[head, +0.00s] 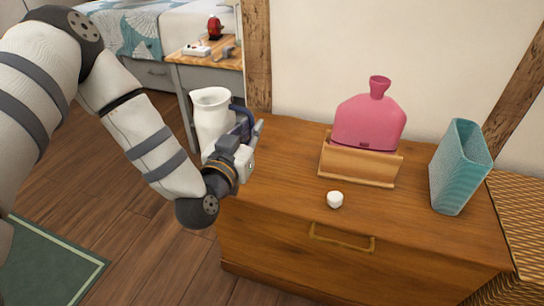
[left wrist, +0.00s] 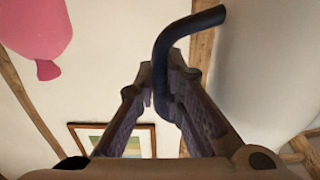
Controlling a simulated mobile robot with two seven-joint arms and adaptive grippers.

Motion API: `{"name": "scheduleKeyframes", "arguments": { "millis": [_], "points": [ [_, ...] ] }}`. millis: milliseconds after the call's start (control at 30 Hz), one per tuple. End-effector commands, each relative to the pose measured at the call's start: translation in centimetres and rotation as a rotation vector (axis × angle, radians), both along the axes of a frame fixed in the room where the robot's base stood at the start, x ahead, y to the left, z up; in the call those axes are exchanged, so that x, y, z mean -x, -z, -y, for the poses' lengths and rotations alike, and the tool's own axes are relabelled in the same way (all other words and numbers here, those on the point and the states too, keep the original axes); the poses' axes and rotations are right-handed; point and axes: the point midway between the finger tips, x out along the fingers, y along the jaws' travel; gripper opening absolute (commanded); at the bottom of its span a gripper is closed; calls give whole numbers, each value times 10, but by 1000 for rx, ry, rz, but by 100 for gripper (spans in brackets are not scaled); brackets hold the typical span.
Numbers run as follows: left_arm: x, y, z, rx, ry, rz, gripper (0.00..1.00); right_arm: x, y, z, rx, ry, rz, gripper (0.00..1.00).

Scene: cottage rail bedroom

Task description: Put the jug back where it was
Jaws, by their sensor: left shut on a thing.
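The white jug (head: 212,112) with a dark blue handle is upright at the left end of the wooden chest. My left gripper (head: 246,138) is shut on the jug's handle, from the front right of the jug. The gripper and forearm hide the jug's lower part, so I cannot tell whether it touches the chest top. In the left wrist view the handle (left wrist: 188,30) runs down between the fingers (left wrist: 165,85), and the pale jug body (left wrist: 265,65) fills the right side. My right gripper is not in view.
The chest top (head: 285,150) is clear between the jug and a wooden stand (head: 360,165) holding a pink hot water bottle (head: 368,122). A small white object (head: 335,199) lies in front of the stand. A teal vase (head: 459,168) stands at the right. A bedside table (head: 226,62) is behind.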

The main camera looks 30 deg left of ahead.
Motion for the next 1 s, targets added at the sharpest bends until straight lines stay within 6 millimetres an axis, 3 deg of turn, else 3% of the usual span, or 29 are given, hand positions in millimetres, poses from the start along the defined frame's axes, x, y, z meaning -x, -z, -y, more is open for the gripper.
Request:
{"name": "scheduleKeyframes", "arguments": {
  "millis": [233, 400, 633, 800, 1000],
  "points": [
    [-59, 33, 13, -1, 2, 0, 0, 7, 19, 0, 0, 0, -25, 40],
    [-85, 69, 19, -1, 2, -3, 0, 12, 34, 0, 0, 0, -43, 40],
    [-103, 86, 22, -1, 2, 0, 0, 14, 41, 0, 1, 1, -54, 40],
    [-103, 118, 22, 0, 1, -4, 0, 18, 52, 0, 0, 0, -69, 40],
    [-103, 114, 22, 0, 2, 2, 0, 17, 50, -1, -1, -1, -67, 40]
  ]
}}
